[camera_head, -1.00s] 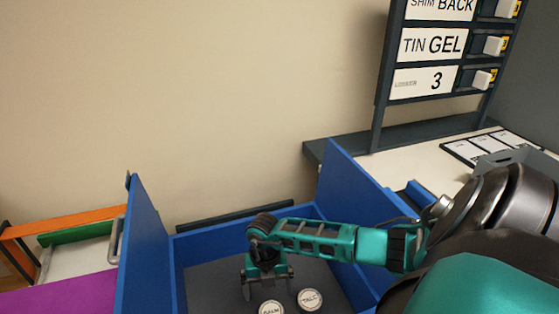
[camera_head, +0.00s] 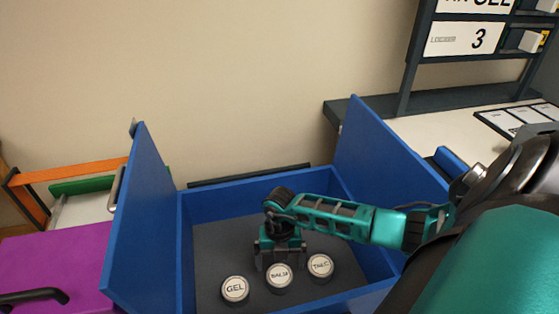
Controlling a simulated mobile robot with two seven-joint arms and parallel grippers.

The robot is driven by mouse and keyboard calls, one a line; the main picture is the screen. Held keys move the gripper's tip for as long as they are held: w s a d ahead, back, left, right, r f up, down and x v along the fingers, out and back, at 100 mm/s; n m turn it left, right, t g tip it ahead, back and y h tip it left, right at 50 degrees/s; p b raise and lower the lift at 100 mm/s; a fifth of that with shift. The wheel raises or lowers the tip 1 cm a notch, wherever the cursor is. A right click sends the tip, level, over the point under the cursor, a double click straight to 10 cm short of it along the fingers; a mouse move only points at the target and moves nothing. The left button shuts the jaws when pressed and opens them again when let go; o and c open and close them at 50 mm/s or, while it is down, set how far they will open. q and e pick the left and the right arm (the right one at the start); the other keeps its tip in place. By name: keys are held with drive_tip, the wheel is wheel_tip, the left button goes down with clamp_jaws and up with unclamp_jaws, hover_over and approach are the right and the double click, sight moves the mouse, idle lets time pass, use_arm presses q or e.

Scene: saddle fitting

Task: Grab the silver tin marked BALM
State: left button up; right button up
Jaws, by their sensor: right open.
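The silver tin marked BALM (camera_head: 280,277) stands on the dark floor of the open blue box (camera_head: 186,240), between two like tins. The tin marked GEL (camera_head: 235,289) is to its left and the tin marked TALC (camera_head: 320,266) to its right. My right gripper (camera_head: 279,262) points down into the box, open, with its fingers at or just behind the BALM tin. I cannot tell whether they touch it. My left gripper is not in view.
Raised blue panels (camera_head: 143,215) flank the box on both sides. A purple surface (camera_head: 55,270) with a black handle lies at the left.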

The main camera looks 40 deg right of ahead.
sight(279, 275)
drive_tip(key=shift+f, duration=0.7)
drive_tip(key=shift+s+a+f+b, duration=0.1)
drive_tip(key=shift+f+b, duration=0.05)
drive_tip(key=shift+b, duration=0.25)
drive_tip(key=f+b, duration=0.2)
drive_tip(key=a+f+b, duration=0.1)
drive_tip(key=f, duration=0.1)
drive_tip(key=shift+s+b, duration=0.3)
drive_tip(key=shift+b, duration=0.05)
drive_tip(key=shift+f, duration=0.25)
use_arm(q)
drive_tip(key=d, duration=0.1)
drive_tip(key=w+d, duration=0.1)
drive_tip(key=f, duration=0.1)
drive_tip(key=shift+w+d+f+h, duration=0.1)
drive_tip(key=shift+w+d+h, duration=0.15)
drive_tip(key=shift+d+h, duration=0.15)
use_arm(e)
drive_tip(key=c, duration=1.1)
